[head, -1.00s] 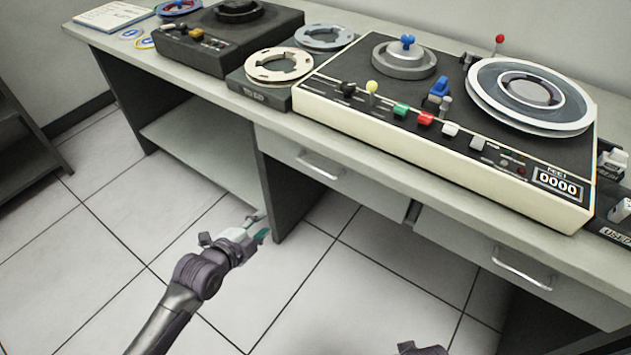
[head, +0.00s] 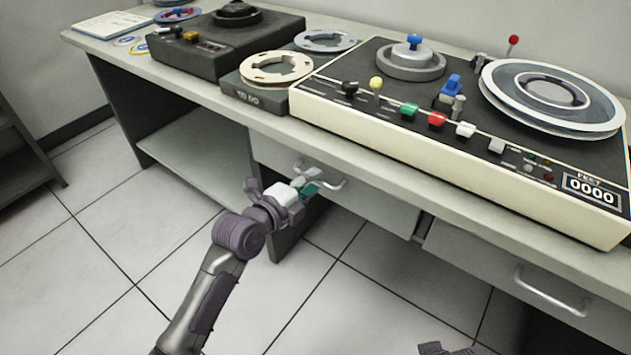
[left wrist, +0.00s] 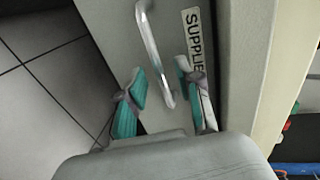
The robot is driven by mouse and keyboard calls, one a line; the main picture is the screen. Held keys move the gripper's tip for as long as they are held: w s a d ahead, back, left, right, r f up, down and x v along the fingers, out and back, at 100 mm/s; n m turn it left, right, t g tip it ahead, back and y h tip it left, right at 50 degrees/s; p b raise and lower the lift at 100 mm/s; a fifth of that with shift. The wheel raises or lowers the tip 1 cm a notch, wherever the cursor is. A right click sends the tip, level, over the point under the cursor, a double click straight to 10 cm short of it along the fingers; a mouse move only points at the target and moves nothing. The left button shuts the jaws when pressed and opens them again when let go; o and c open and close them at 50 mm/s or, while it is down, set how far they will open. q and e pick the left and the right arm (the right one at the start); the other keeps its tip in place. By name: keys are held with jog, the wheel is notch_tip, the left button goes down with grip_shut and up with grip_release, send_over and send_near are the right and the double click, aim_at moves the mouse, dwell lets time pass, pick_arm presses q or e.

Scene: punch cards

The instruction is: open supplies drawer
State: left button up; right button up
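The supplies drawer (head: 375,206) is the left grey drawer under the desk top, and it looks shut. Its metal bar handle (head: 333,186) is partly hidden by my left gripper (head: 307,183) in the head view. In the left wrist view, a cut-off label (left wrist: 194,43) reading "SUPPLIE" is on the drawer front. There, my left gripper (left wrist: 160,68) is open, with one teal-padded finger on each side of the lower part of the handle (left wrist: 150,48). I cannot tell whether the fingers touch it. Only a dark piece of my right arm shows at the bottom edge of the head view.
A second drawer (head: 505,270) with a bar handle is to the right. The desk top (head: 215,98) overhangs both drawers and carries a large tape machine (head: 450,155) and a smaller reel unit (head: 265,95). An open shelf (head: 195,158) is to the left. The tiled floor in front is clear.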

pick_arm(q)
jog(key=shift+x, duration=1.15)
grip_shut()
